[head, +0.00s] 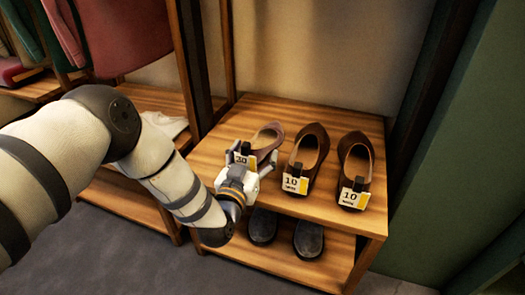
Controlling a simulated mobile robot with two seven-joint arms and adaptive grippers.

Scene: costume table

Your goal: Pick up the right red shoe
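A dull reddish-mauve shoe (268,137) stands on the top board of the wooden shelf, at the left of a row of shoes. It bears a tag marked 30 (243,159). My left gripper (252,160) is at its near end, with its fingers spread on either side of the heel. I cannot tell whether they touch it. The gripper hides the lower near part of the shoe. Two reddish-brown shoes, a middle one (313,143) and a right one (362,152), stand to its right with tags marked 10. My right gripper is not in view.
The wooden shelf (318,206) has a lower board with two dark shoes (263,227) (309,239). A dark upright post stands left of it, and a green panel (453,165) is at the right. Clothes hang at the upper left.

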